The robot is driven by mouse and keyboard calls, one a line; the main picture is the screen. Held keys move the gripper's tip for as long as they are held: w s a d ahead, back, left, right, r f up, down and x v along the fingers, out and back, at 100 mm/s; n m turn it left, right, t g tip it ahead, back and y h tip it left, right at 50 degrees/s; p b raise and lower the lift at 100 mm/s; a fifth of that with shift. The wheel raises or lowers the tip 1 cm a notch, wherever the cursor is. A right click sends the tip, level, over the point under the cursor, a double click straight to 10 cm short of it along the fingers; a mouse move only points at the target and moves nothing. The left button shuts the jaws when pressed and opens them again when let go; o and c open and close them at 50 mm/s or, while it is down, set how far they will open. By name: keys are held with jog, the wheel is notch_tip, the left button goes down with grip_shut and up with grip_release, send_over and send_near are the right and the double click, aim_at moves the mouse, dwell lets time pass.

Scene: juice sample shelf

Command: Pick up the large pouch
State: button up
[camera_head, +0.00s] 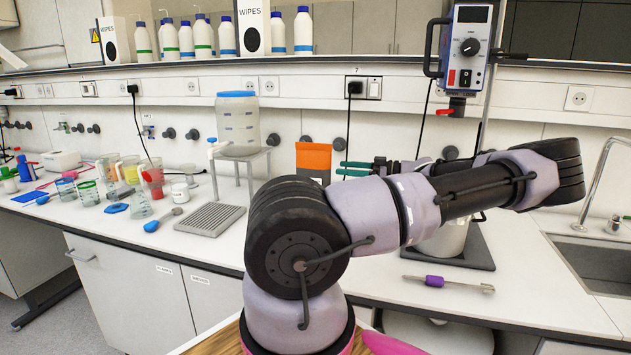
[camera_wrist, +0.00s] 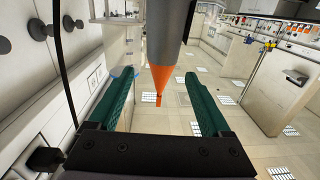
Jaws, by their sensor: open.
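The large pouch (camera_head: 313,158) stands upright on the bench, with an orange upper part and a dark grey lower part that my arm partly hides. My gripper (camera_head: 340,168) is just right of it, its green fingers level and pointing left at it. In the wrist view, the pouch (camera_wrist: 168,45) appears edge-on, grey above and orange below, in the gap between the fingertips of my gripper (camera_wrist: 157,76). The fingers are apart and empty. I cannot tell whether the pouch edge is inside the fingertips or just beyond them.
A clear dispenser tank (camera_head: 237,120) stands left of the pouch, over a metal stand (camera_head: 240,154). A metal pot (camera_head: 445,240) sits on a dark plate behind my arm. A sink (camera_head: 595,265) is at right.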

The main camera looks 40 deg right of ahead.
aim_at(314, 165)
jog(key=x, duration=0.5)
jog(key=shift+w, duration=0.3)
jog(key=shift+a+x, duration=0.15)
jog(key=shift+x, duration=1.15)
jog(key=shift+a+x, duration=0.15)
jog(key=shift+x, duration=1.2)
jog(key=shift+s+r, duration=0.15)
jog(key=shift+s, duration=0.05)
grip_shut()
